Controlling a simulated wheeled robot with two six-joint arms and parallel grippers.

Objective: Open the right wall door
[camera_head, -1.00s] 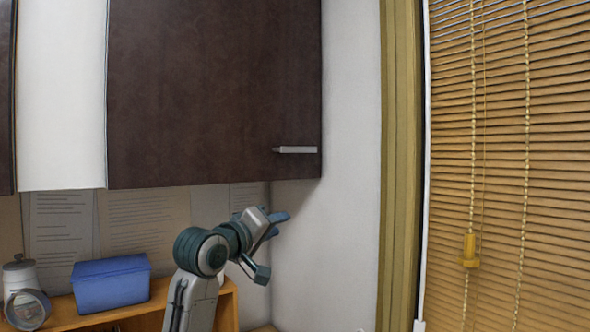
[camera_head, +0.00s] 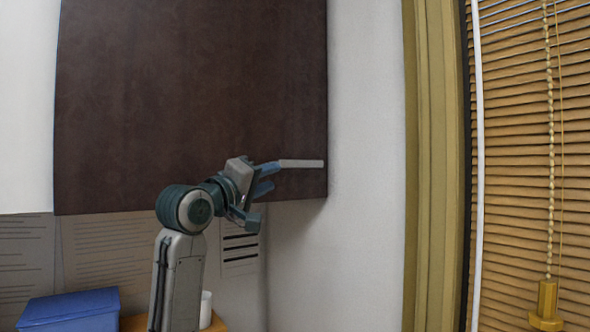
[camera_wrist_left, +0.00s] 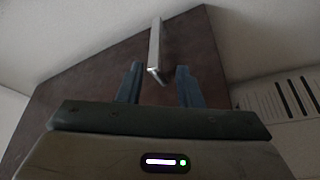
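The right wall door (camera_head: 190,95) is a dark brown cabinet front high on the wall, and it looks shut. Its light grey bar handle (camera_head: 305,163) sits near the lower right corner. My left gripper (camera_head: 266,178) is at the left end of the handle in the head view. In the left wrist view my left gripper (camera_wrist_left: 158,84) is open, with its two blue fingers apart. The handle (camera_wrist_left: 155,50) lies ahead, with its near end between or just beyond the fingertips. Contact cannot be told. My right gripper is not in view.
A blue box (camera_head: 70,310) and a white cup (camera_head: 205,309) stand below the cabinet. A white wall and an ochre window frame (camera_head: 435,170) with blinds (camera_head: 520,150) are at the right. Papers hang beneath the cabinet.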

